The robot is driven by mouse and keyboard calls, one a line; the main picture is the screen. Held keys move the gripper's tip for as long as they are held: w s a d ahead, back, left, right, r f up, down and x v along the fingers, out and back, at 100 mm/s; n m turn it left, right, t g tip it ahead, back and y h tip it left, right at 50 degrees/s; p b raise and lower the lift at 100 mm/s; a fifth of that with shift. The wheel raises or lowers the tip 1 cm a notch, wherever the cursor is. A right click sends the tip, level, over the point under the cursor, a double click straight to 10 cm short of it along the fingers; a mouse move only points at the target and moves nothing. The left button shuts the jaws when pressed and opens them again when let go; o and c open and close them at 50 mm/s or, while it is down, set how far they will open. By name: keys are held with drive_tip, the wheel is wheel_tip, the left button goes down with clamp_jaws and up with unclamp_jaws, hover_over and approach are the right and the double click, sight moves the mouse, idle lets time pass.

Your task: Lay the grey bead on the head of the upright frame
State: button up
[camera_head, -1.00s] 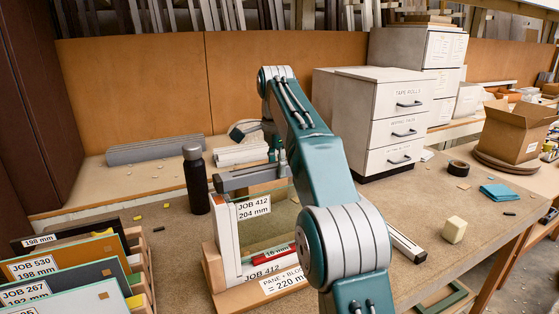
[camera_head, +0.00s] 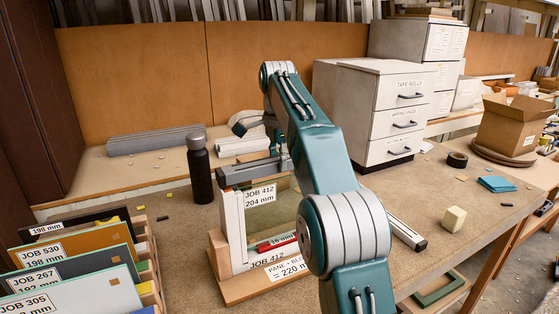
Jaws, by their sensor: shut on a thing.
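The grey bead (camera_head: 238,174) is a long bar lying roughly level across the top of the upright frame. The upright frame (camera_head: 232,230) has a white left post, a pane labelled JOB 412, 204 mm, and a wooden base. The bead's left end is at the head of the white post; whether it touches all along cannot be told. My gripper (camera_head: 284,161) is shut on the bead near its right visible end, partly hidden behind my teal arm. The arm also hides the frame's right side.
A red 16 mm piece (camera_head: 276,242) lies low in the frame. A black bottle (camera_head: 200,172) stands close behind left. Racked panels (camera_head: 75,265) fill the left front. White drawers (camera_head: 388,115) stand behind right.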

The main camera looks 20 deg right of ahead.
drive_tip(key=shift+d, duration=0.5)
drive_tip(key=shift+a, duration=0.15)
drive_tip(key=shift+s+a, duration=0.1)
drive_tip(key=shift+a, duration=0.45)
drive_tip(key=shift+d, duration=0.65)
drive_tip(key=shift+d, duration=0.45)
drive_tip(key=shift+f, duration=0.6)
drive_tip(key=o, duration=1.3)
